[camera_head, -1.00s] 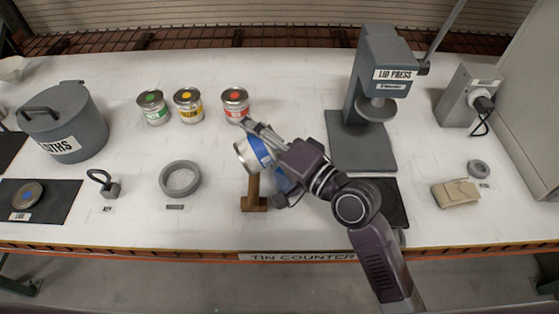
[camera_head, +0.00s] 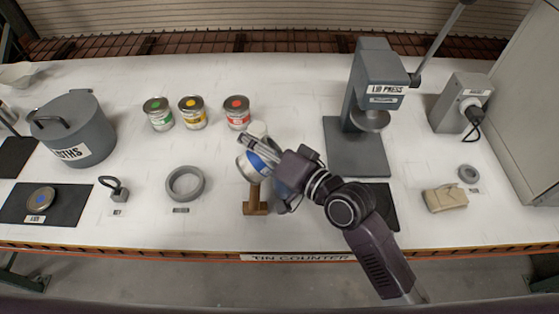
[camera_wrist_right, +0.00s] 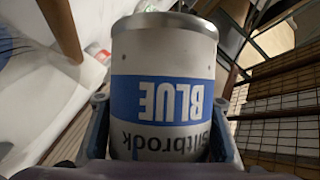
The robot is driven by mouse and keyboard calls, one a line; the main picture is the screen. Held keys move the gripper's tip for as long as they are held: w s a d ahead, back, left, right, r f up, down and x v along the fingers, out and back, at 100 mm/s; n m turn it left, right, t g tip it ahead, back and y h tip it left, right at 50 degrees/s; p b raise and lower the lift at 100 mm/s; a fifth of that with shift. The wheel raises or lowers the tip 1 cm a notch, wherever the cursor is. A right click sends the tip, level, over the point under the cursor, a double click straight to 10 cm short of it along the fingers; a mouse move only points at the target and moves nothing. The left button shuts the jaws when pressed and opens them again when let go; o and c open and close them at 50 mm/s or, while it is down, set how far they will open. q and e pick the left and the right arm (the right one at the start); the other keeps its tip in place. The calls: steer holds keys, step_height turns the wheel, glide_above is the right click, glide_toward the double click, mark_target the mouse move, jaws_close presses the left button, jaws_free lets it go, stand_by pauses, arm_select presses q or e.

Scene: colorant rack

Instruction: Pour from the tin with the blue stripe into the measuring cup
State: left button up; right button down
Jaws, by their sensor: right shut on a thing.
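The tin with the blue stripe (camera_head: 248,166) is in my right gripper (camera_head: 262,160), held tilted above the front middle of the counter. In the right wrist view the blue-striped tin (camera_wrist_right: 165,95) fills the middle, its lettering upside down and its metal rim at the top. The gripper's fingers are shut on its sides. A pale rounded thing (camera_head: 257,130) shows just behind the gripper; I cannot tell whether it is the measuring cup. No liquid is visible. My left gripper is not in view.
Green (camera_head: 158,113), yellow (camera_head: 192,113) and red (camera_head: 237,113) tins stand behind. A grey ring (camera_head: 185,184) lies left. The lid press (camera_head: 360,150) stands right.

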steer(key=s+a+f+n+h+p, duration=0.2)
steer(key=a+f+n+h+p, duration=0.2)
steer(key=n+p, duration=0.3)
steer(key=shift+a+f+n+h+p, duration=0.45)
steer(key=shift+h+p, duration=0.25)
steer(key=shift+p, duration=0.7)
step_height(320, 180, up, 5)
steer(key=shift+f, duration=0.1)
